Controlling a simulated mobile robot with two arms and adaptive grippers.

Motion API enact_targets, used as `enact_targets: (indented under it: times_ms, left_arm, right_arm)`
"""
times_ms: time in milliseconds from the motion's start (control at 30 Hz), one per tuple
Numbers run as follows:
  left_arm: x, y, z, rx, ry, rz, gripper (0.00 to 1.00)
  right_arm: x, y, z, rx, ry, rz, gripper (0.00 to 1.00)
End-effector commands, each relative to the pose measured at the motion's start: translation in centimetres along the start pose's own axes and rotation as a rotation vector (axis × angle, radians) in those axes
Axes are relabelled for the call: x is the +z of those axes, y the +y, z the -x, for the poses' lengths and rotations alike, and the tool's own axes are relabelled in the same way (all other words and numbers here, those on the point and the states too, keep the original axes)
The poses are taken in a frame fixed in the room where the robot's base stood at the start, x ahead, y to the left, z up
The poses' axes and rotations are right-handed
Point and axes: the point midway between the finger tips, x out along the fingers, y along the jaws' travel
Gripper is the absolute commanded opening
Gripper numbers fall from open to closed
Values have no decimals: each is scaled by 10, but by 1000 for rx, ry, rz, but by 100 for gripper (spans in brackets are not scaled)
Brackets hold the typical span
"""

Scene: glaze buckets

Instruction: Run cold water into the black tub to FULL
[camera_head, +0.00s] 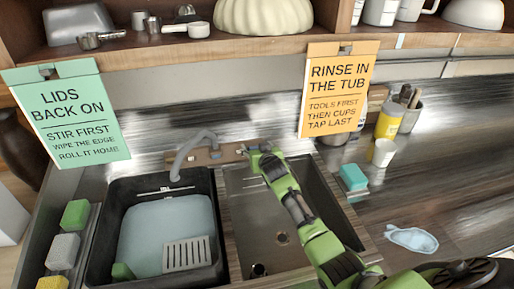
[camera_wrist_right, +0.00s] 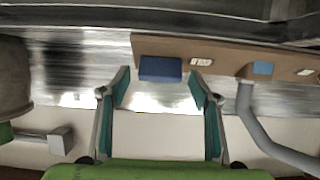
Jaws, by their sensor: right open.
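The black tub (camera_head: 100,230) stands at the left of the sink with pale blue water (camera_head: 165,230) in it. The water sits below a white line (camera_head: 168,190) on its far wall. A grey spout (camera_head: 190,150) bends over the tub's far edge; it also shows in the wrist view (camera_wrist_right: 262,130). My right gripper (camera_head: 255,150) is at the wooden tap panel (camera_head: 228,152). In the wrist view it is open (camera_wrist_right: 158,90), with a dark blue block (camera_wrist_right: 160,69) on the panel ahead, between the fingers. A lighter blue piece (camera_wrist_right: 263,68) is nearer the spout. My left gripper is out of view.
A grey drainer (camera_head: 187,254) and a green sponge (camera_head: 122,272) are in the tub. The empty metal basin (camera_head: 250,215) lies right of it, under my right arm. Sponges (camera_head: 75,214) line the left edge.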

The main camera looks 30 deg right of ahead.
Motion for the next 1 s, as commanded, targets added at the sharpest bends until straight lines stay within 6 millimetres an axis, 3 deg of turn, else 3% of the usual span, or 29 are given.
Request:
enact_targets:
  times_ms: [267, 400, 767, 1000]
  left_arm:
    - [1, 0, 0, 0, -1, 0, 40]
    - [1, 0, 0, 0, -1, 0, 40]
    - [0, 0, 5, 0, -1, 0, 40]
    - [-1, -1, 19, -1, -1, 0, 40]
  right_arm:
    - [0, 0, -1, 0, 0, 0, 54]
    - [0, 0, -1, 0, 0, 0, 19]
    - [-1, 1, 0, -17, 0, 29, 19]
    - [-2, 4, 0, -82, -2, 147, 19]
